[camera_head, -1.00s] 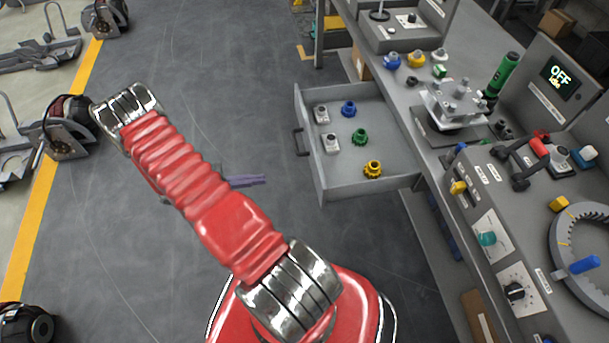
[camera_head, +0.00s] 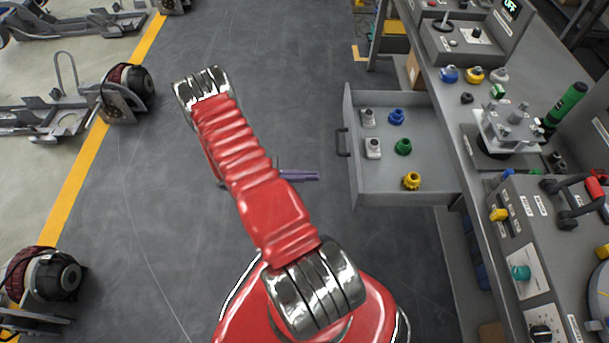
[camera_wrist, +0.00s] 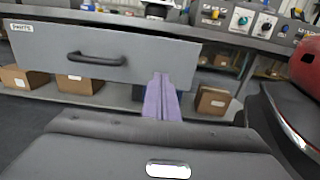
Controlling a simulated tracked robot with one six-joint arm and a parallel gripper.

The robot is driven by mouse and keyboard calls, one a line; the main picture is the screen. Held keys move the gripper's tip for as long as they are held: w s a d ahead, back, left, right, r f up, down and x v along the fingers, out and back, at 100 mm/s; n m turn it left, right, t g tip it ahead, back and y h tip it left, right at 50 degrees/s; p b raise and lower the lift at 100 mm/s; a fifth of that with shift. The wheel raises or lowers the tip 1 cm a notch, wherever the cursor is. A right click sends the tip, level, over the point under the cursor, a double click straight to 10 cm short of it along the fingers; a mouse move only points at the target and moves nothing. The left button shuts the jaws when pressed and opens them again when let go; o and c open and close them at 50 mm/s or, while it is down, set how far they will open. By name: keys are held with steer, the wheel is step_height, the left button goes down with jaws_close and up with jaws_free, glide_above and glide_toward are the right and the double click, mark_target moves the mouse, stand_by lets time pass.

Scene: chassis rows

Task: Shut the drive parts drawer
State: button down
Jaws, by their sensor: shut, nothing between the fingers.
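The grey drive parts drawer (camera_head: 353,150) is pulled out from the bench in the head view. It holds several small gear-like parts and two light grey blocks. Its dark handle (camera_head: 343,142) is on the front, facing left. In the wrist view, the drawer front (camera_wrist: 150,55) with its handle (camera_wrist: 97,58) and a small label fills the upper left. My gripper (camera_head: 302,175), with purple fingers, is shut and empty. It is left of the drawer front, apart from it in the head view. In the wrist view the fingers (camera_wrist: 162,97) overlap the front's lower right part.
The bench (camera_head: 470,170) with a control panel, fixture and knobs runs along the right. Cardboard boxes (camera_wrist: 85,83) sit on a shelf beneath it. Wheeled chassis (camera_head: 125,92) stand at the left beyond a yellow line (camera_head: 85,150). The floor between is clear.

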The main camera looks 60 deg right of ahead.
mark_target(353, 176)
steer(key=x, duration=1)
steer(key=shift+s+d, duration=0.15)
steer(key=shift+s, duration=0.1)
steer(key=shift+s+d, duration=0.1)
steer(key=shift+s, duration=0.05)
